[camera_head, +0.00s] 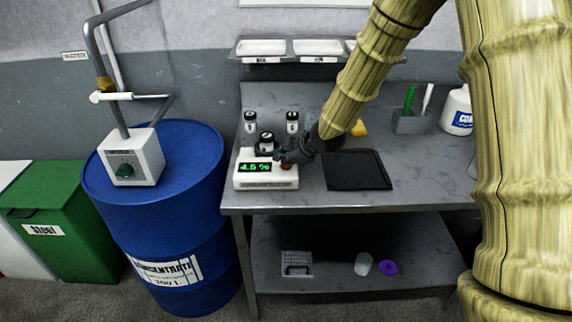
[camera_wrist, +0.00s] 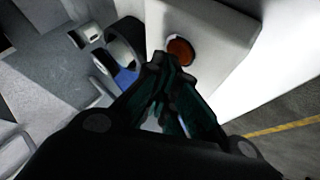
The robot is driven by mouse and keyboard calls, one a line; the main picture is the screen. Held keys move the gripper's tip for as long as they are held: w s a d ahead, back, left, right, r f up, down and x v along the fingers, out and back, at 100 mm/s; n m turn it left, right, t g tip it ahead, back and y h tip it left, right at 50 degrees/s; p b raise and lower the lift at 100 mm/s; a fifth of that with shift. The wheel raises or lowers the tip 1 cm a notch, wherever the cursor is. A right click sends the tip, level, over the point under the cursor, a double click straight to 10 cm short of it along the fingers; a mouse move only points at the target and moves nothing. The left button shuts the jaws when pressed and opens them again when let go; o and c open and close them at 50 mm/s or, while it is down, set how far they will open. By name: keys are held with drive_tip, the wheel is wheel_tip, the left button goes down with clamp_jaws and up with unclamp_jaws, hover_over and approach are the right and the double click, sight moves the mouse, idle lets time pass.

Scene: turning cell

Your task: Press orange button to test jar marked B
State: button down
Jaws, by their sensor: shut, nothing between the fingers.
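The white tester (camera_head: 252,183) stands at the front left of the metal table, and its green display reads 4.5 %. A dark-lidded jar (camera_head: 266,143) sits on top of it; I cannot read its mark. Two more jars, a left one (camera_head: 250,122) and a right one (camera_head: 292,122), stand behind; their marks are too small to read surely. The orange button (camera_head: 286,166) is partly visible beside my gripper (camera_head: 283,157). In the wrist view the button (camera_wrist: 180,51) shows just beyond the fingertips of my shut, empty gripper (camera_wrist: 160,62). I cannot tell whether they touch.
A black tray (camera_head: 357,184) lies right of the tester on the table. A grey holder (camera_head: 411,124) and a white bottle (camera_head: 457,110) stand at the back right. A blue drum (camera_head: 190,235) stands left of the table. A shelf (camera_head: 280,57) with white trays hangs behind.

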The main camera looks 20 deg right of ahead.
sight(283, 167)
drive_tip(key=shift+r+p, duration=0.3)
drive_tip(key=shift+r, duration=0.25)
drive_tip(key=shift+r+p, duration=2.05)
drive_tip(key=shift+r, duration=0.5)
drive_tip(key=shift+f, duration=0.15)
